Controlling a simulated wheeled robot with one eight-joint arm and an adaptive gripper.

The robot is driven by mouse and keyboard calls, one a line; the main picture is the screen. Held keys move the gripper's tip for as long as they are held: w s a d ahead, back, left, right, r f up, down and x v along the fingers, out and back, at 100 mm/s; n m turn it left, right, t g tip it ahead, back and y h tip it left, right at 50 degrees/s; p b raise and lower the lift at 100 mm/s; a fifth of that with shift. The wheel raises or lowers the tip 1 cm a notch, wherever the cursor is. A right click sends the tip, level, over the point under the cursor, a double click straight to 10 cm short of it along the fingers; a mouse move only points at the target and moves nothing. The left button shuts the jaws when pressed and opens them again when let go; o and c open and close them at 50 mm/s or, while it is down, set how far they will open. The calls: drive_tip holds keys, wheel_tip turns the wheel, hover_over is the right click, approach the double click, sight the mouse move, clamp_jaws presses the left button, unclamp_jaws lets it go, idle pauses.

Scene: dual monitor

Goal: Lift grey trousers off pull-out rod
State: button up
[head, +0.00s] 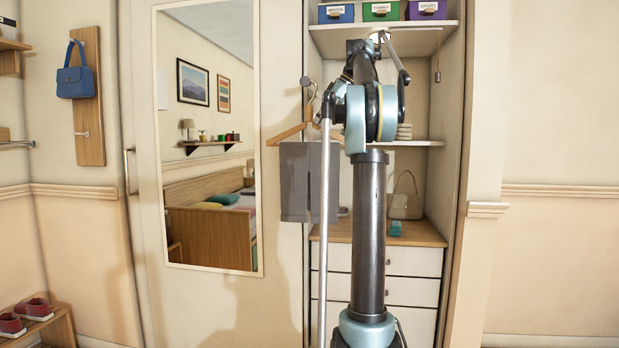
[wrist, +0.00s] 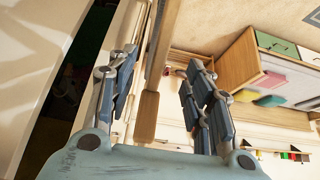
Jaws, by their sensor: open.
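Grey trousers (head: 296,185) hang in the head view at the left side of the open wardrobe section, under a wooden hanger (head: 288,134). My arm and a thin pale pole (head: 324,240) cover part of them. The pull-out rod is not clearly visible. My gripper (wrist: 160,62) is open in the wrist view, with its fingers spread wide. A wooden bar (wrist: 147,112) shows between the fingers, with no visible grip on it; I cannot tell whether it is the hanger. In the head view my gripper cannot be made out clearly behind the arm.
A mirrored door (head: 210,150) stands left of the opening. Shelves with coloured boxes (head: 382,10), a beige handbag (head: 404,200) and white drawers (head: 414,262) are on the right. A blue bag (head: 76,82) hangs far left. The wall at the right is bare.

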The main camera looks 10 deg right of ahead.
sight(312, 135)
drive_tip(key=shift+w+x, duration=0.15)
drive_tip(key=shift+x, duration=1.75)
drive_tip(key=shift+w+x, duration=0.15)
drive_tip(key=shift+x, duration=1.7)
drive_tip(key=shift+a+r, duration=0.1)
drive_tip(key=shift+a, duration=0.05)
clamp_jaws()
